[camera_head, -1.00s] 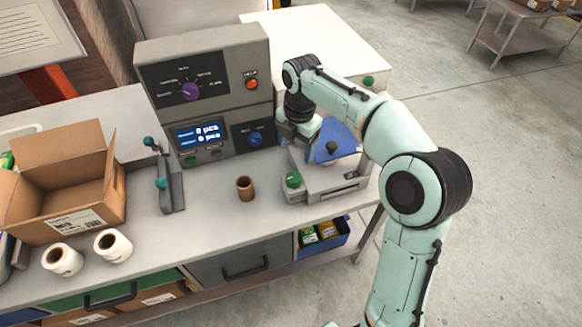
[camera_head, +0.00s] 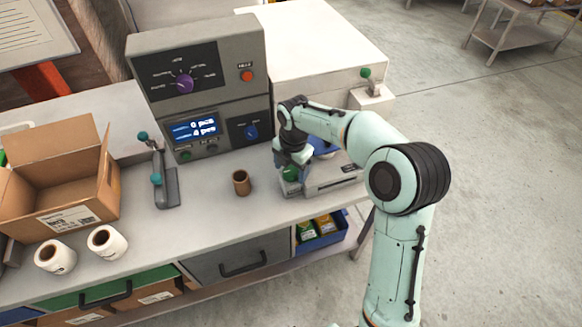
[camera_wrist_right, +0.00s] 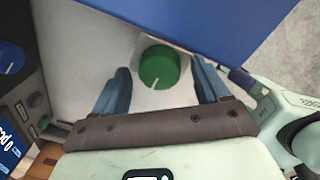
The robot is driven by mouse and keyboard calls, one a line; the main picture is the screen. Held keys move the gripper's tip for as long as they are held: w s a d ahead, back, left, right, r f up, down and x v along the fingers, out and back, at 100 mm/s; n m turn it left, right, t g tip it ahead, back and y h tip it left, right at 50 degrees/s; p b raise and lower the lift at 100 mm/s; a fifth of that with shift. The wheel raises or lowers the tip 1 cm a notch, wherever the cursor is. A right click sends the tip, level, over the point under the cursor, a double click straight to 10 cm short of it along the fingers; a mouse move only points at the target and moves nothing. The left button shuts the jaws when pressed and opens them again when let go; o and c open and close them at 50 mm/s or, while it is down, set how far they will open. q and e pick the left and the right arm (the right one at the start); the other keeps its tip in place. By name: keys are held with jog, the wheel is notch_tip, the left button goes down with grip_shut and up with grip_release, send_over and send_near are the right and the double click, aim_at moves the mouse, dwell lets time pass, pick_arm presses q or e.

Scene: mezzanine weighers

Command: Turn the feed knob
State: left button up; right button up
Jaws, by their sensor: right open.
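A green knob (camera_wrist_right: 160,67) with a white pointer line sits on the pale weigher at the right of the bench; part of it also shows in the head view (camera_head: 290,174). My right gripper (camera_wrist_right: 160,78) is open, with one blue finger on each side of the green knob and gaps between. In the head view my right gripper (camera_head: 288,158) is over this knob and partly hides it. A blue knob (camera_head: 251,132) and a purple knob (camera_head: 184,83) are on the grey control panel. I cannot read which knob is labelled feed. My left gripper is not in view.
The control panel (camera_head: 150,54) has a lit display (camera_head: 195,128) and a red button (camera_head: 246,76). A brown cup (camera_head: 241,183), a lever (camera_head: 160,179), an open cardboard box (camera_head: 70,218) and two white rolls (camera_head: 107,242) stand on the bench. A blue tray (camera_head: 338,235) is below.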

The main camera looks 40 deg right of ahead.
jog(key=c, duration=1.1)
jog(key=shift+o, duration=0.3)
